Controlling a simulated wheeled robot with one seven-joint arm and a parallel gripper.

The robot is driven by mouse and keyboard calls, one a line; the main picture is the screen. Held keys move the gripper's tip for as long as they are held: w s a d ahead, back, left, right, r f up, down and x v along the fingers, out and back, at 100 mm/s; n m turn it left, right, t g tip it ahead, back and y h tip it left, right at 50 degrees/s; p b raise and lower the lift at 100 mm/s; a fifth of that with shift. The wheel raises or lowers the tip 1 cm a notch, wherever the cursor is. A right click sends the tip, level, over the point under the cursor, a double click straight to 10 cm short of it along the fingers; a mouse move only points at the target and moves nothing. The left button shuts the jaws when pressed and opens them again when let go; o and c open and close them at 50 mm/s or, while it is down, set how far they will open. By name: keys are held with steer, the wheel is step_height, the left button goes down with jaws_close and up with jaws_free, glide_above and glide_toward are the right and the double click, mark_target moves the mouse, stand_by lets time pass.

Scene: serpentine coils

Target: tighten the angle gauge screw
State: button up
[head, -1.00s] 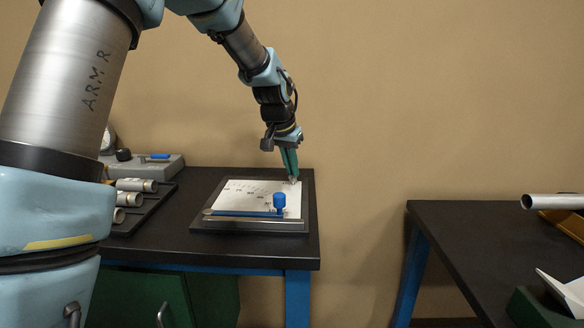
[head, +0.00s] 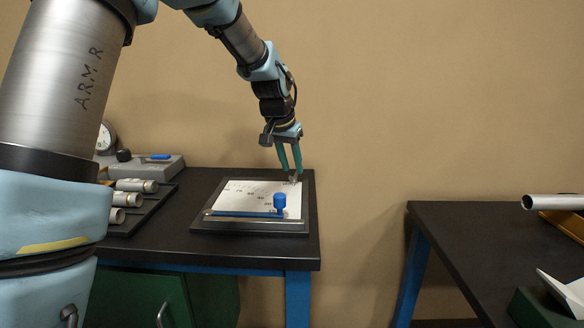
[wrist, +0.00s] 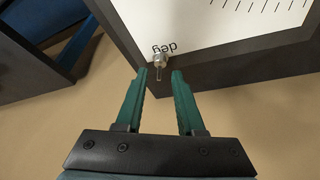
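The angle gauge (head: 255,227) is a white, degree-marked plate (head: 238,194) in a dark frame, lying on the black table. A small metallic screw (head: 293,180) stands at its far right corner. In the wrist view the screw (wrist: 160,62) is beside the "deg" print, near the frame edge. A blue arm (head: 243,214) with a blue knob (head: 280,202) lies across the near side of the plate. My gripper (head: 292,173) is above the screw. Its green fingers are open in the wrist view (wrist: 159,76), with the screw just beyond and between their tips. Contact cannot be told.
A black rack (head: 150,212) with metal tubes stands left of the gauge. A grey box (head: 150,166) with a dial is behind it. A second black table (head: 470,240) stands to the right across a gap, holding a metal tube (head: 553,202).

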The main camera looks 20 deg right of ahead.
steer(key=b+v, duration=0.1)
steer(key=v, duration=0.8)
steer(key=shift+r, duration=0.35)
steer(key=shift+a, duration=0.1)
